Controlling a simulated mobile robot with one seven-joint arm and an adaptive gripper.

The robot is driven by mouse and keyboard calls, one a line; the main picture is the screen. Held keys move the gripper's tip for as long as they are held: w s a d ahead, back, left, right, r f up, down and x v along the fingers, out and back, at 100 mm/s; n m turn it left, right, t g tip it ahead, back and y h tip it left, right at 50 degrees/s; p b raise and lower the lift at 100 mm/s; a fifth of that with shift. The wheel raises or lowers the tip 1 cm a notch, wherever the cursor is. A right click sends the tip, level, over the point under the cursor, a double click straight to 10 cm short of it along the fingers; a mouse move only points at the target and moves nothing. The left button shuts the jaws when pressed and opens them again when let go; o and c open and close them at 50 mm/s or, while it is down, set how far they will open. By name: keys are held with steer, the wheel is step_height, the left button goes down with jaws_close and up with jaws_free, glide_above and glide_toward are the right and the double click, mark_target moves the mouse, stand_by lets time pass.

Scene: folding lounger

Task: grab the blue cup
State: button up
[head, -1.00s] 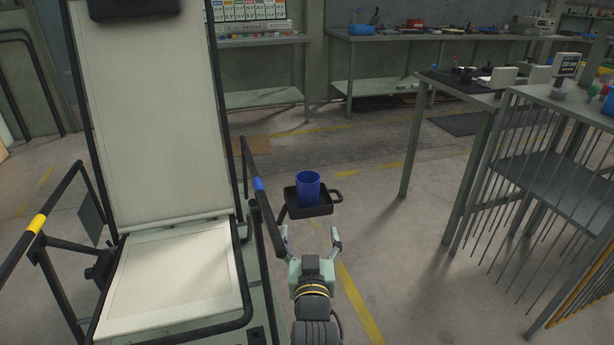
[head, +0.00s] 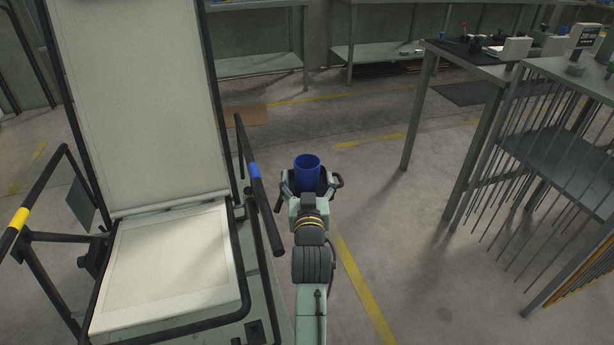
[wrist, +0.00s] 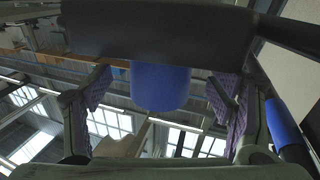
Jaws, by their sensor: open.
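The blue cup (head: 307,168) stands upright in the small black tray (wrist: 160,32) beside the lounger's right armrest. My gripper (head: 311,184) is open, with its fingers spread to either side of the cup. In the wrist view the cup (wrist: 160,88) shows between the two purple-padded fingers, with visible gaps on both sides. The tray covers part of the cup there. In the head view my gripper and arm hide the cup's lower part and much of the tray.
The pale folding lounger (head: 165,265) stands close on the left. Its black armrest with a blue band (head: 254,170) runs just left of my gripper. A metal table (head: 480,66) and a barred rack (head: 560,125) stand to the right. The floor between is clear.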

mark_target(308, 180)
steer(key=w, duration=0.3)
steer(key=shift+w, duration=0.15)
steer(key=c, duration=1.3)
